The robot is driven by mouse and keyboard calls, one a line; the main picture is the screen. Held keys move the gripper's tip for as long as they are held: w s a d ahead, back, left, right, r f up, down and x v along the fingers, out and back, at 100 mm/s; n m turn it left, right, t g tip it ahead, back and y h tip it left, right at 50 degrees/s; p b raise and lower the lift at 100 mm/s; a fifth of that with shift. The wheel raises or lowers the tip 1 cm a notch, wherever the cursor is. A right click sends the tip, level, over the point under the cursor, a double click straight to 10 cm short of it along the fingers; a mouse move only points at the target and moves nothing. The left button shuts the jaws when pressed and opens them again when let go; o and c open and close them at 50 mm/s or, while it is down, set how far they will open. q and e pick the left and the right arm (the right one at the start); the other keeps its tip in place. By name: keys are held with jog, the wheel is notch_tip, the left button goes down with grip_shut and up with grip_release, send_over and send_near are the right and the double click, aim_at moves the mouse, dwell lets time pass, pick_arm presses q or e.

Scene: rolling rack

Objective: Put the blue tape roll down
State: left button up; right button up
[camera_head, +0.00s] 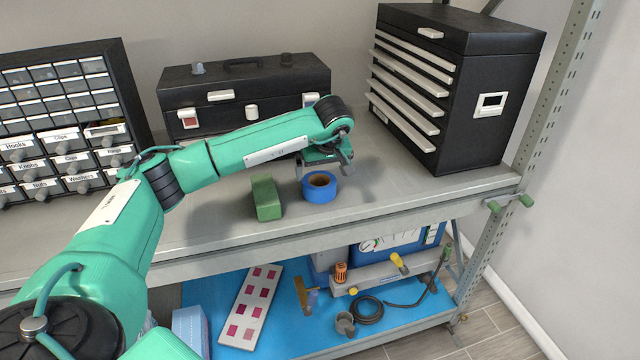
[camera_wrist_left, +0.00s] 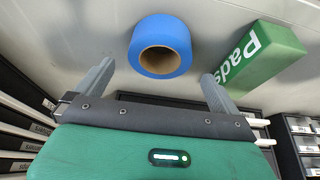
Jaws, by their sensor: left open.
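The blue tape roll (camera_head: 320,187) lies flat on the grey upper shelf (camera_head: 400,190), near its front edge, with its hole facing up. It also shows in the left wrist view (camera_wrist_left: 160,46), beyond and between my fingertips. My left gripper (camera_head: 325,168) is open and empty, just behind and above the roll. In the left wrist view its two fingers (camera_wrist_left: 158,82) stand wide apart and I see no contact with the roll. My right gripper is not in view.
A green Pads box (camera_head: 266,198) stands left of the roll, also close to a finger in the wrist view (camera_wrist_left: 262,58). A black toolbox (camera_head: 245,92), a drawer chest (camera_head: 455,85) and a parts cabinet (camera_head: 65,120) stand around. The shelf right of the roll is clear.

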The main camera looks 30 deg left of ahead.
pick_arm(q)
jog(key=b+v, duration=0.1)
jog(key=v, duration=0.4)
jog(key=shift+s+d+r, duration=0.1)
jog(key=shift+d+r, duration=0.05)
jog(key=shift+r, duration=0.2)
jog(key=shift+f, duration=0.1)
